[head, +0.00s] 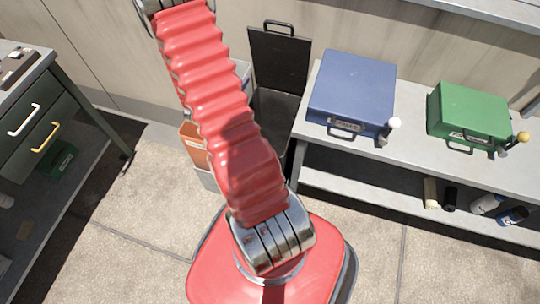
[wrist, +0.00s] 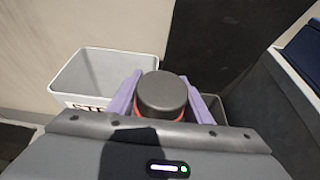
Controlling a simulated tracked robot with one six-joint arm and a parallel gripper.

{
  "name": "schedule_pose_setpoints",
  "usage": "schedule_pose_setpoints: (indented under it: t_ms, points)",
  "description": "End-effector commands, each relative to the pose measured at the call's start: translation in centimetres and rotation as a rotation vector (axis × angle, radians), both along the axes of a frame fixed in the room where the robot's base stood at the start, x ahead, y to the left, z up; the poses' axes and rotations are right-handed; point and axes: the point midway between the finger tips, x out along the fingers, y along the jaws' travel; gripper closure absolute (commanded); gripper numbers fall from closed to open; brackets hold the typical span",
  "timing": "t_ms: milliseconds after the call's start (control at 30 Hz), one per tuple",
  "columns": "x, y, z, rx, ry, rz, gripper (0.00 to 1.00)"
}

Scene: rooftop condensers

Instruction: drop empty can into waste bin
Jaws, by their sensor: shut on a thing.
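My gripper (wrist: 160,98) has two lilac fingers and is shut on a can (wrist: 161,92) with a dark grey round top and a red band below it. The can's lower part is hidden. A pale grey open bin (wrist: 105,68) stands to the left of the can in the wrist view; its label is partly hidden and the letters look like "STE". A dark open bin (wrist: 217,100) shows partly behind and right of the fingers. In the head view a black bin with a raised lid (head: 280,60) stands beside the bench; my arm hides my gripper and the can there.
A drawer cabinet (head: 35,110) stands at left. Floor between is clear.

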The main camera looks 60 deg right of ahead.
Motion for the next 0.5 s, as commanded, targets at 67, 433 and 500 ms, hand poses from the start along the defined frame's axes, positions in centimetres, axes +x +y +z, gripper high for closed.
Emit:
schedule_pose_setpoints:
  t_ms: [67, 433, 500]
  points:
    - [-2.8, -2.0, -1.2, -0.001, 0.004, -0.069, 0.77]
    - [-12.6, -7.0, -4.9, -0.011, 0.012, -0.289, 0.77]
    - [-13.1, -7.2, -5.0, -0.013, 0.011, -0.301, 0.77]
